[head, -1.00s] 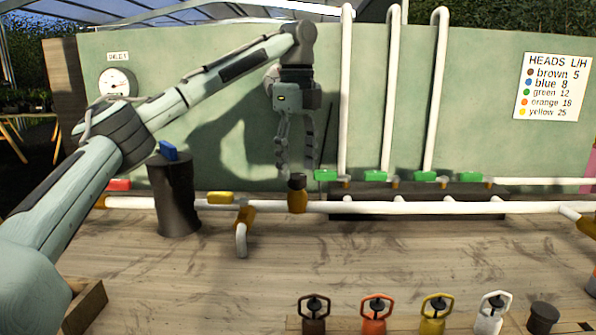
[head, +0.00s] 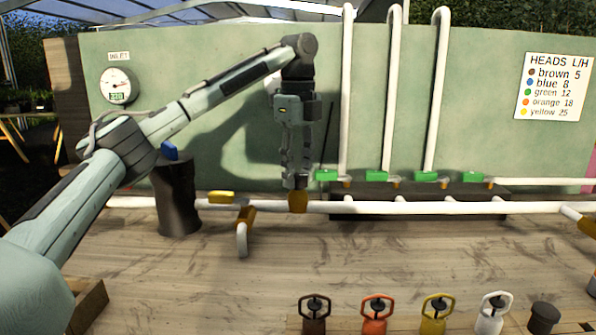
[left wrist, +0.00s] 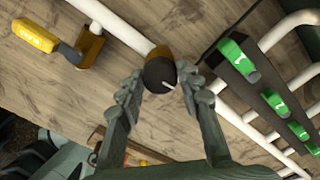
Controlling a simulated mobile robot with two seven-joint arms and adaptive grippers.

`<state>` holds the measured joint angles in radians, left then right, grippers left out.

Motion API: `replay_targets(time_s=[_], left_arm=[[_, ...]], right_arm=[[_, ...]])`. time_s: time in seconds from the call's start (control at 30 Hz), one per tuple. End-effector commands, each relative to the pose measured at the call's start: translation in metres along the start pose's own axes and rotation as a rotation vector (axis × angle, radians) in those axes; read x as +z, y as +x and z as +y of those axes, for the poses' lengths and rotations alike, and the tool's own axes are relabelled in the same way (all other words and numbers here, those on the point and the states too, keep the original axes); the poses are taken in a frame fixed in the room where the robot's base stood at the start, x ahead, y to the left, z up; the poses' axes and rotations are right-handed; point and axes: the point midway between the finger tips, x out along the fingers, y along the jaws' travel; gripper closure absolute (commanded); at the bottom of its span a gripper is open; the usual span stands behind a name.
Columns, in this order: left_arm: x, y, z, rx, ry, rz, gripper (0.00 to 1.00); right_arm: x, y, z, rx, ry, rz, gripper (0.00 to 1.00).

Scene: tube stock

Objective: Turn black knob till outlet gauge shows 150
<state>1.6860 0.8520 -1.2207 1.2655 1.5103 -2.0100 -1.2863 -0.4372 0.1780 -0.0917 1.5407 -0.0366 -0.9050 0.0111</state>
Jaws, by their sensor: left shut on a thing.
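The black knob (left wrist: 160,75) sits on an orange-brown fitting (head: 298,202) on the white horizontal pipe. It has a white pointer line in the left wrist view, and in the head view my fingers hide it. My left gripper (head: 296,183) points straight down over the fitting and is shut on the knob, with a finger on either side of it in the left wrist view. A round white gauge (head: 117,85) hangs on the green panel at the left; its small label seems to read INLET. Its green readout is too small to read. I see no gauge clearly marked outlet. My right gripper is not in view.
A yellow-handled valve (head: 222,197) is left of the knob, and several green-handled valves (head: 326,175) are to its right. A dark cylinder (head: 175,198) with a blue handle stands at the left. Coloured sprinkler heads (head: 374,316) line the front edge. The wooden table (head: 380,260) between is mostly clear.

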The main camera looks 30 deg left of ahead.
Motion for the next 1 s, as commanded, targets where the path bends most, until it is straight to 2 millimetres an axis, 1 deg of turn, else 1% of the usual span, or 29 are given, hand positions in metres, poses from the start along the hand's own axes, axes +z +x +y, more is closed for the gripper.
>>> replay_targets(time_s=[0.07,0.3,0.4,0.5,0.77,0.8,0.93,1.0], left_arm=[[-0.0002,-0.0002,0.0000,0.000,-0.030,0.000,0.94],[-0.0001,-0.0002,0.0001,0.000,-0.299,0.001,0.94],[-0.0001,-0.0002,0.0001,0.000,-0.381,0.001,0.94],[-0.0001,-0.0002,0.0001,0.000,-0.418,0.001,0.94],[0.0000,-0.0002,0.0001,0.000,-0.420,0.001,0.94],[0.0000,-0.0002,0.0001,0.000,-0.420,0.001,0.61],[0.0000,-0.0002,0.0001,0.000,-0.419,0.001,0.45],[0.0000,-0.0002,0.0001,0.000,-0.419,0.001,0.44]], right_arm=[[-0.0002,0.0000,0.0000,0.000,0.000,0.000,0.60],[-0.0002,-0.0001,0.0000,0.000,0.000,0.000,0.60],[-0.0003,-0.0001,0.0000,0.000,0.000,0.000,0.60],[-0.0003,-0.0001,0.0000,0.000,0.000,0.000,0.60],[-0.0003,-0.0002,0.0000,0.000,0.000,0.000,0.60],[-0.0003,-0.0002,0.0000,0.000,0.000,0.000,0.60],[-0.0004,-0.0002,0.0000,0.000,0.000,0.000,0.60],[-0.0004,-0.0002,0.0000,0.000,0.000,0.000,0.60]])
